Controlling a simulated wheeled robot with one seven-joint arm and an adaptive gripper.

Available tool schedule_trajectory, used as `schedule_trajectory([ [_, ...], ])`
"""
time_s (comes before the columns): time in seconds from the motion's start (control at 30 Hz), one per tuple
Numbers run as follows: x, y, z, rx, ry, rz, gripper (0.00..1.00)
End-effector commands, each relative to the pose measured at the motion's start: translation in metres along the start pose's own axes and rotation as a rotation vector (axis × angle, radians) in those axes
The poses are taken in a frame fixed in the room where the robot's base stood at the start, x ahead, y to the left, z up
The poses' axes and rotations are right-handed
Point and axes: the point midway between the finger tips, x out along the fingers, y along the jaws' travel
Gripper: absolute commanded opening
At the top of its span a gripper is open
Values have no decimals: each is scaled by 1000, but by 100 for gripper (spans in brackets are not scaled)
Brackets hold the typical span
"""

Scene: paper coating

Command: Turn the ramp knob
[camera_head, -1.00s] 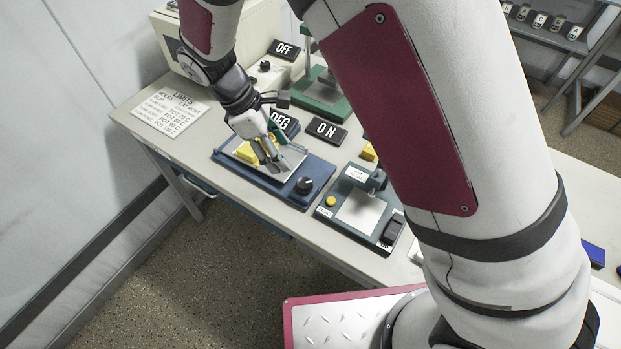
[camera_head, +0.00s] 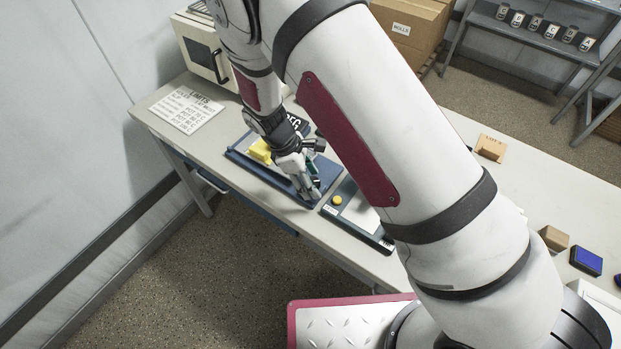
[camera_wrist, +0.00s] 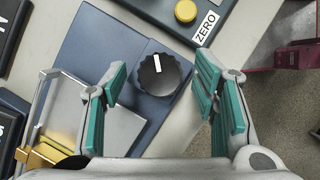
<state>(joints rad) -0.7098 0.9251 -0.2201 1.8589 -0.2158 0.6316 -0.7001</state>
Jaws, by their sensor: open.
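The ramp knob, a round black knob (camera_wrist: 160,76) with a white pointer line, sits on a blue base plate (camera_wrist: 84,44) in the wrist view. The pointer is near upright in that picture. My gripper (camera_wrist: 160,80) is open, its two teal-padded fingers on either side of the knob, left and right. In the head view my gripper (camera_head: 311,196) hangs over the front right of the blue base (camera_head: 238,154); the knob is hidden there behind the fingers. A yellow block (camera_head: 260,151) sits on the base.
A second device with a yellow button (camera_wrist: 186,11) and a ZERO label (camera_wrist: 206,28) stands beside the base. A white oven-like box (camera_head: 205,50) and a LIMITS sheet (camera_head: 187,110) are at the back left. My arm covers much of the table's middle.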

Motion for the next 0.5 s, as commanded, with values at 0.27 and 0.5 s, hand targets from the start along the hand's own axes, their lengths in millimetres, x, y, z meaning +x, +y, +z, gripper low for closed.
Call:
schedule_trajectory([
  [0.27, 0, 0, 0, 0, 0, 0, 18],
  [0.5, 0, 0, 0, 4, 0, -2, 6],
])
